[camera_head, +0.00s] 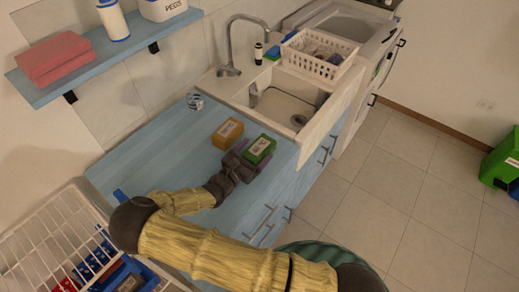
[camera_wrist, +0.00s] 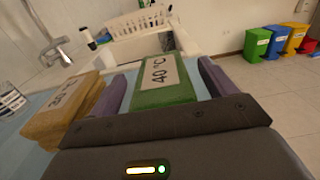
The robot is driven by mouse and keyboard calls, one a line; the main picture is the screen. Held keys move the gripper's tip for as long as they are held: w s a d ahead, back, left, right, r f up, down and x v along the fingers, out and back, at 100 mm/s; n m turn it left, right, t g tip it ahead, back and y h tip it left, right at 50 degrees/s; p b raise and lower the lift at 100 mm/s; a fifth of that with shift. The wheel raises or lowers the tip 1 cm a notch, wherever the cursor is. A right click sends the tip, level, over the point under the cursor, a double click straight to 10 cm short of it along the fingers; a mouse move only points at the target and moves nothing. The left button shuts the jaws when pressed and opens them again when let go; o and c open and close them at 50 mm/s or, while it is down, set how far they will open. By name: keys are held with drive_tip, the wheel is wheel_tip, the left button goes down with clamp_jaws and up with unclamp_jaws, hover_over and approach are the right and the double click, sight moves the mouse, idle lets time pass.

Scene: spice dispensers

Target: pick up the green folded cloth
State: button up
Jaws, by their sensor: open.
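The green folded cloth (camera_head: 259,149) lies on the blue counter (camera_head: 174,140) near its front right edge, with a white label on top. My gripper (camera_head: 245,160) is open at the green cloth. In the wrist view the green cloth (camera_wrist: 166,84), labelled 40 °C, stands between the two purple fingers of my gripper (camera_wrist: 163,88).
A sink (camera_head: 283,108) with a faucet (camera_head: 232,45) and a white basket (camera_head: 318,54) lie beyond the cloths. A small jar (camera_head: 195,101) stands at the back of the counter. A white rack (camera_head: 50,240) is at lower left. A shelf (camera_head: 110,52) hangs on the wall.

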sight(255, 151)
drive_tip(key=shift+d, duration=0.15)
idle(0.3)
drive_tip(key=shift+w, duration=0.1)
drive_tip(key=c, duration=1.1)
drive_tip(key=shift+r, duration=0.1)
wheel_tip(255, 151, up, 10)
drive_tip(key=shift+f+b, duration=0.1)
drive_tip(key=shift+b, duration=0.6)
